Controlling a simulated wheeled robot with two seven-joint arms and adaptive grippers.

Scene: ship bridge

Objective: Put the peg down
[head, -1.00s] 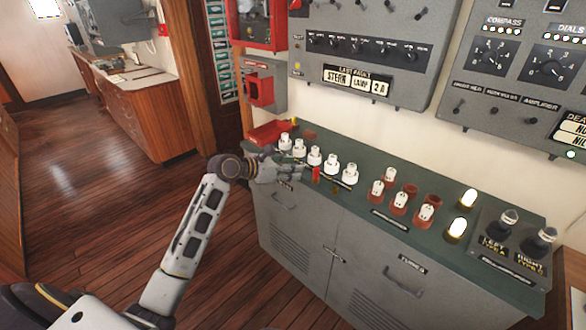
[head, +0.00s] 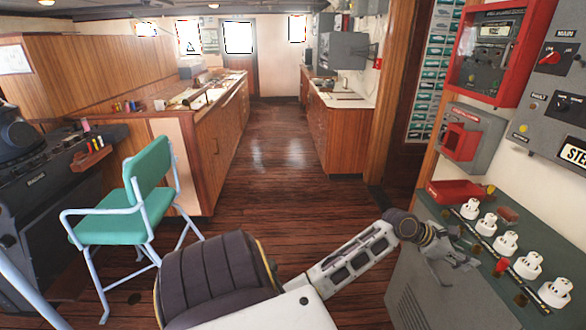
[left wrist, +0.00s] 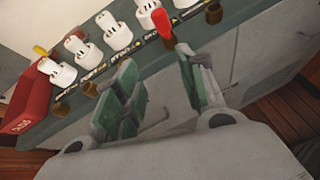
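A red peg (head: 501,267) stands upright at the front edge of the green console top, in the row of holes in front of the white plugs. It also shows in the left wrist view (left wrist: 162,22), beyond my fingertips and seemingly apart from them. My left gripper (head: 460,260) is beside the console's front edge, left of the red peg. In the left wrist view its green-padded fingers (left wrist: 160,85) are spread with nothing between them. The peg's lower end is hidden in or behind its hole. My right gripper is out of view.
White plugs (head: 505,243) stand in a row behind the holes. A red tray (head: 455,192) and a yellow peg (head: 490,189) are at the console's far end. A green chair (head: 148,190) stands at left; the wooden floor (head: 275,150) beyond is clear.

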